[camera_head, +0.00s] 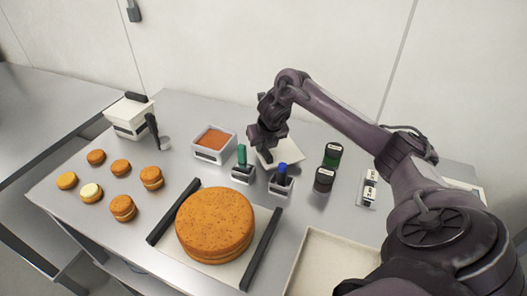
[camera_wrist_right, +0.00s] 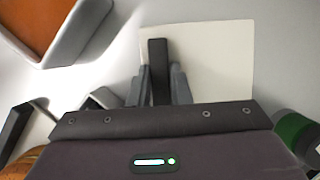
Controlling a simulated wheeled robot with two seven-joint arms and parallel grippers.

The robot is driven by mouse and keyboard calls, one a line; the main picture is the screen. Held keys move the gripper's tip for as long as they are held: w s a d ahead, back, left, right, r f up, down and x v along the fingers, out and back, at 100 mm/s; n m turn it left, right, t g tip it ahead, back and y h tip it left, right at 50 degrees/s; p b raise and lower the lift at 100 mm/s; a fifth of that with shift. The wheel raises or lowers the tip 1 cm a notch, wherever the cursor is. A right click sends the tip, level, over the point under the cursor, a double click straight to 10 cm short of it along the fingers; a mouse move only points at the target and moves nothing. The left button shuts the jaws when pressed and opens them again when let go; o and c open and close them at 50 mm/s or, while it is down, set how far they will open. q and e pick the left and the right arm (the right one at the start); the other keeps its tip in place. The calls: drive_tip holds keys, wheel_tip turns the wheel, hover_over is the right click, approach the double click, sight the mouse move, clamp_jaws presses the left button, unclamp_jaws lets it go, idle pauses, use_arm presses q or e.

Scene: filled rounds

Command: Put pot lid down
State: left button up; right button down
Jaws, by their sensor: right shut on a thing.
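My right gripper (camera_head: 267,153) is shut on the dark handle (camera_wrist_right: 158,55) of the pot lid. The lid is a flat, pale square plate (camera_head: 289,154); it also shows in the right wrist view (camera_wrist_right: 215,65). It lies about level, at or just above the grey table behind the small stamp holders. I cannot tell whether it touches the table. The open white pot with orange-red filling (camera_head: 214,144) stands to its left, apart from it. The wrist view shows a corner of this pot's filling (camera_wrist_right: 38,25). My left gripper is not in view.
A lidded white pot (camera_head: 129,117) and a ladle (camera_head: 160,138) stand at the back left. Several small filled rounds (camera_head: 122,208) lie at left. A big round cake (camera_head: 214,226) sits front centre. Green- and blue-handled tools (camera_head: 283,180) and dark jars (camera_head: 324,180) stand near the lid.

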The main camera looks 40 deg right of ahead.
wheel_tip(320, 180, down, 2)
drive_tip(key=shift+f, duration=0.15)
drive_tip(key=c, duration=1.3)
unclamp_jaws()
drive_tip(key=shift+c, duration=0.2)
drive_tip(key=v, duration=0.7)
drive_tip(key=shift+w+p, duration=0.1)
drive_tip(key=shift+p, duration=0.25)
drive_tip(key=p+v, duration=0.2)
drive_tip(key=v, duration=0.2)
drive_tip(key=shift+r, duration=0.25)
drive_tip(key=shift+s+r+p, duration=0.3)
drive_tip(key=shift+s+p, duration=0.05)
drive_tip(key=shift+p, duration=0.1)
drive_tip(key=shift+a, duration=0.1)
drive_tip(key=shift+f, duration=0.1)
